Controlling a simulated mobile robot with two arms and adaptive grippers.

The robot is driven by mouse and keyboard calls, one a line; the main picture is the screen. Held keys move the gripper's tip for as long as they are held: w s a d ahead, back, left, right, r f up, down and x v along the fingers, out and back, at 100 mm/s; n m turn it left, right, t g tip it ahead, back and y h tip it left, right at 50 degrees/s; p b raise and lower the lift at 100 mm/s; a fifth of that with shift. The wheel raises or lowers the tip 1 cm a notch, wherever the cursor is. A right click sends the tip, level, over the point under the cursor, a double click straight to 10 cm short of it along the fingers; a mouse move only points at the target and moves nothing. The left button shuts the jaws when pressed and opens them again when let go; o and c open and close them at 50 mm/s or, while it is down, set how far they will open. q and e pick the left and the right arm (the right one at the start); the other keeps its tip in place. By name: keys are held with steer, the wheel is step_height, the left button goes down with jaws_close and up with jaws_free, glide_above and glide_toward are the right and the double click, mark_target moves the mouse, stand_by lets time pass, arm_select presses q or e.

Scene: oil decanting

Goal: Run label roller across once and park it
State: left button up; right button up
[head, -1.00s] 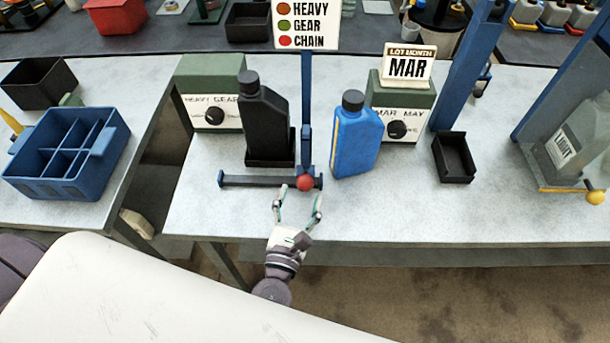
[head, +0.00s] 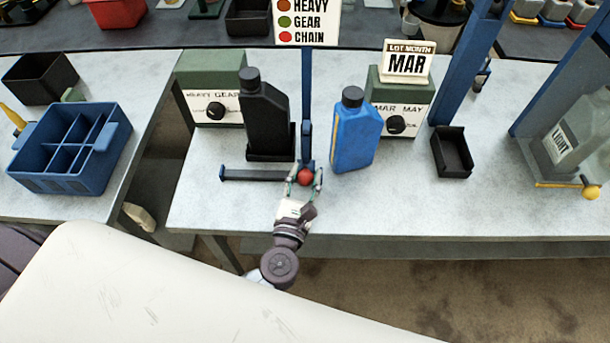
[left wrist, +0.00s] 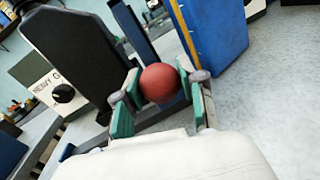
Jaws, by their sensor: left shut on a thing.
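The label roller's red ball knob (head: 305,176) sits at the right end of a low dark blue rail (head: 250,174), at the foot of a blue upright post (head: 306,110). My left gripper (head: 304,183) is shut on the red knob; in the left wrist view the knob (left wrist: 160,83) lies between the green finger pads. A black bottle (head: 264,118) stands upright behind the rail, left of the post. My right gripper is not in view.
A blue bottle (head: 356,132) stands close right of the knob. Green dial boxes (head: 209,76) stand behind. An empty black tray (head: 453,152) lies further right, and a blue divided crate (head: 70,185) at left. The bench front is clear.

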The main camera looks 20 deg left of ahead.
arm_select(q)
jaws_close()
steer(key=shift+a, duration=0.15)
steer(key=s+a+b, duration=0.1)
steer(key=a, duration=0.4)
steer(key=s+a+b, duration=0.1)
steer(key=s+a, duration=0.1)
steer(key=a, duration=0.3)
steer(key=s+a+b, duration=0.1)
steer(key=a, duration=0.4)
steer(key=shift+s+a+f, duration=0.1)
steer(key=shift+s+a, duration=0.25)
steer(key=shift+a, duration=0.05)
steer(key=shift+s+a, duration=0.1)
steer(key=shift+a, duration=0.4)
steer(key=o, duration=0.8)
jaws_free()
steer(key=shift+o, duration=1.4)
steer(key=shift+s+a, duration=0.1)
steer(key=shift+a, duration=0.1)
